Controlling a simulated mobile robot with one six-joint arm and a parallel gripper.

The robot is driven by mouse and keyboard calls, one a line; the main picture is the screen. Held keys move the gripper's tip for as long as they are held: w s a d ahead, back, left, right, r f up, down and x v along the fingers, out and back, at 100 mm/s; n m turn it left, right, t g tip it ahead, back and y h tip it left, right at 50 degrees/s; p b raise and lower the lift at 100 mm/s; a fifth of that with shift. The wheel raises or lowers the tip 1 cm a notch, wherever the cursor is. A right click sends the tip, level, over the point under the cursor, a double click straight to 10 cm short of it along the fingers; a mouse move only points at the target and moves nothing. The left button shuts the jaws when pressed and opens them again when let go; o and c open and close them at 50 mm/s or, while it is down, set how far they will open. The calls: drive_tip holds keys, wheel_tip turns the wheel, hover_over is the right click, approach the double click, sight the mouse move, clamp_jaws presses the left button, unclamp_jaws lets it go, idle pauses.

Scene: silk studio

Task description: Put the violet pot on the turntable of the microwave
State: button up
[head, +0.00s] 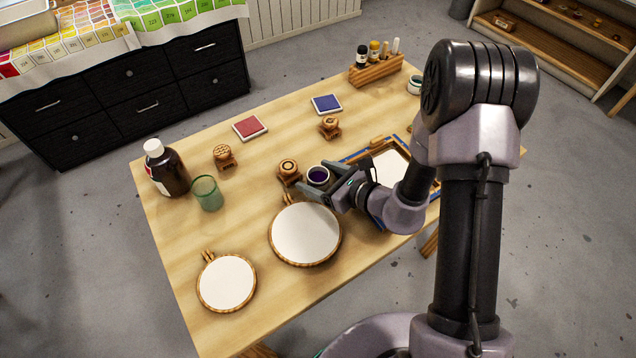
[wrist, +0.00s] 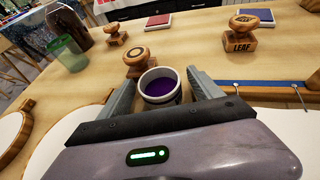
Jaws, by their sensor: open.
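The violet pot (head: 318,175) is a small white-rimmed pot with violet contents, standing on the wooden table near its middle. In the wrist view the violet pot (wrist: 160,86) sits between the two fingers of my gripper (wrist: 166,88), close to the fingertips. My gripper (head: 318,188) is open, with a gap visible between the pot and at least the right finger. In the head view the fingers partly cover the pot's lower side. No microwave or turntable shows in either view.
A wooden stamp (head: 289,172) stands close beside the pot. Two embroidery hoops (head: 306,234) (head: 226,283) lie nearer. A framed screen (head: 390,168) is at right under my arm. A brown bottle (head: 168,168) and green glass (head: 207,193) stand at left.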

drive_tip(key=shift+r, duration=0.1)
drive_tip(key=shift+c, duration=0.4)
clamp_jaws()
drive_tip(key=shift+r, duration=0.1)
